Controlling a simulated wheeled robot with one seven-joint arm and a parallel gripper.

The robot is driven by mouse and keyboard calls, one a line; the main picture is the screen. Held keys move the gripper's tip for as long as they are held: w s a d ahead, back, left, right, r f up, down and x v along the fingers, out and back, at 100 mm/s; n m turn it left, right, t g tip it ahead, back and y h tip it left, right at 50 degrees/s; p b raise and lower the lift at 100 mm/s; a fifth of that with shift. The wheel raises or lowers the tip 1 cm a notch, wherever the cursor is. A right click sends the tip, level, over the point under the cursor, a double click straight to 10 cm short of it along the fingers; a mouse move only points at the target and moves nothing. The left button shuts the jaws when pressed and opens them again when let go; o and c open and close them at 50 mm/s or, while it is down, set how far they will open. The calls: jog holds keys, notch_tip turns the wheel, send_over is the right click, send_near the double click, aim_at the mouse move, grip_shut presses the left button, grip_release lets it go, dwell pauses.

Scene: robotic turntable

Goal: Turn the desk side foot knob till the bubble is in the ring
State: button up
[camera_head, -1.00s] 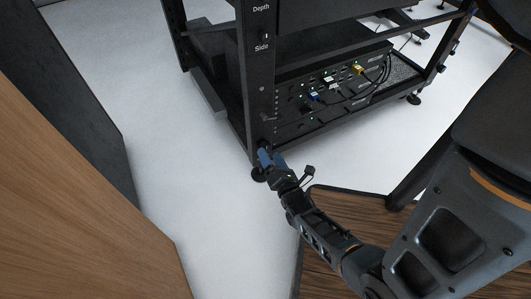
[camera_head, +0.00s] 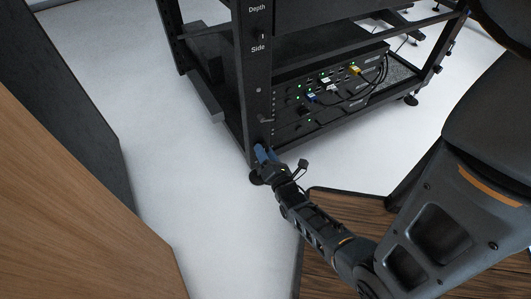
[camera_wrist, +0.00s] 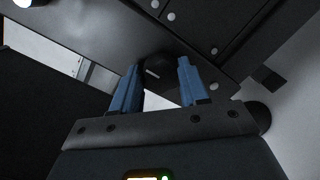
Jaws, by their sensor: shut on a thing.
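The black rack's near corner post (camera_head: 256,90) carries the labels "Depth" and "Side" with small round fittings beside them. The bubble and its ring are too small to read. A dark round foot pad (camera_head: 257,177) sits on the floor under this corner. My gripper (camera_head: 264,153) is at the bottom of the post, just above the pad. In the wrist view its blue fingers (camera_wrist: 160,72) stand on either side of a dark knob (camera_wrist: 154,68) under the rack frame, shut on it. The knob is mostly hidden in shadow, and its turn angle cannot be told.
The rack's lower shelf holds equipment with green lights and cables (camera_head: 325,90). A wooden panel (camera_head: 70,210) stands at the left, and a wood-topped piece (camera_head: 330,215) lies under my arm. White floor (camera_head: 190,170) is clear left of the foot.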

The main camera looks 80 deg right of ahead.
jog(key=shift+c, duration=1.4)
jog(key=shift+m, duration=0.3)
